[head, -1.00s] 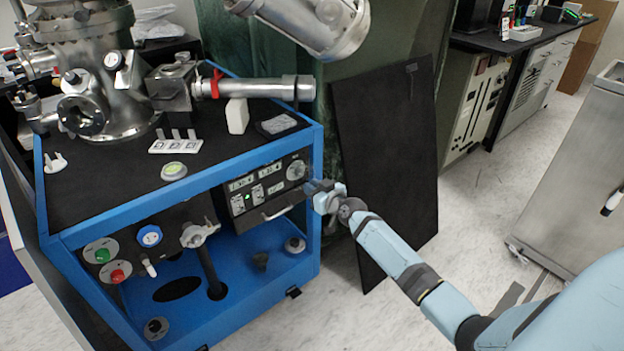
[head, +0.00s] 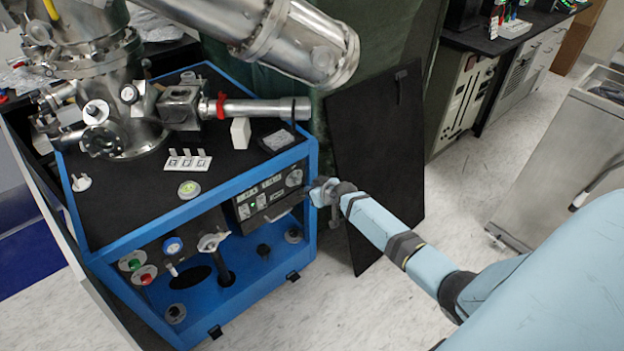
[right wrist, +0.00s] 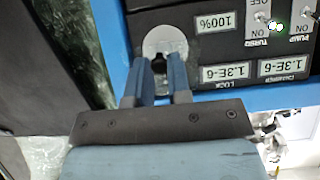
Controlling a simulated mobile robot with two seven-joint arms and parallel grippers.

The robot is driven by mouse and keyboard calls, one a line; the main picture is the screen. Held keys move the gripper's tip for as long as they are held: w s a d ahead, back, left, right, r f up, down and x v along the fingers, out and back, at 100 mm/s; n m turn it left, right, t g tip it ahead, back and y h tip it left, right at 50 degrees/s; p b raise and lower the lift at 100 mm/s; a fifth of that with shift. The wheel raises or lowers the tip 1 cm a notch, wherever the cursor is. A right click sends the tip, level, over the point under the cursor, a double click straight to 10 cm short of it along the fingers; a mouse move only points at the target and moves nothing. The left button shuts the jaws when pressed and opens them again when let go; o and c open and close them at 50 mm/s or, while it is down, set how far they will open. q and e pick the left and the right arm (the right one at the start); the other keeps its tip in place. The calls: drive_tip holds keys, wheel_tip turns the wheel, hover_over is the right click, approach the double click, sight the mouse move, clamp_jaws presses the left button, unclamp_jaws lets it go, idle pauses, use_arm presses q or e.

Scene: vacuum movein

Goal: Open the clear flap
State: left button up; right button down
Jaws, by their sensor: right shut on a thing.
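The control panel (head: 265,200) is on the front of the blue frame, with small displays and a round silver knob (head: 294,178) at its right end. I cannot pick out a clear flap for sure; a thin pale edge (head: 284,213) runs below the panel. My right gripper (head: 322,191) is at the panel's right end. In the right wrist view my right gripper (right wrist: 157,66) has its fingers close together over the edge of the round silver knob (right wrist: 165,36), shut on it; its grasped part is mostly hidden. My left gripper is not in view.
A steel vacuum chamber (head: 118,140) with a horizontal tube (head: 255,109) stands on the frame's black top. A black board (head: 375,165) leans just behind my right arm. A steel cart (head: 555,160) stands at right, with bare floor between.

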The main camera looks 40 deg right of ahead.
sight(308, 165)
drive_tip(key=r+g+p, duration=0.2)
drive_tip(key=p, duration=0.1)
drive_tip(key=r+g+p, duration=0.2)
drive_tip(key=g+p, duration=0.1)
drive_tip(key=p, duration=0.1)
drive_tip(key=r+g+p, duration=0.2)
drive_tip(key=p, duration=0.2)
drive_tip(key=shift+w+r+g, duration=0.3)
drive_tip(key=shift+w, duration=0.05)
drive_tip(key=shift+w+r+g+h, duration=0.3)
drive_tip(key=shift+r+g, duration=0.15)
drive_tip(key=shift+g, duration=0.25)
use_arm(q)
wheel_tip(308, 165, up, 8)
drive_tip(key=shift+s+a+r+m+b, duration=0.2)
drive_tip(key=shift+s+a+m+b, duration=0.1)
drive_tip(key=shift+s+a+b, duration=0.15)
use_arm(e)
drive_tip(key=shift+w+a+r+g, duration=0.1)
drive_tip(key=shift+w+r+g, duration=0.25)
drive_tip(key=shift+g, duration=0.3)
drive_tip(key=shift+w+r+g, duration=0.25)
drive_tip(key=shift+r+g, duration=0.2)
drive_tip(key=shift+g, duration=0.2)
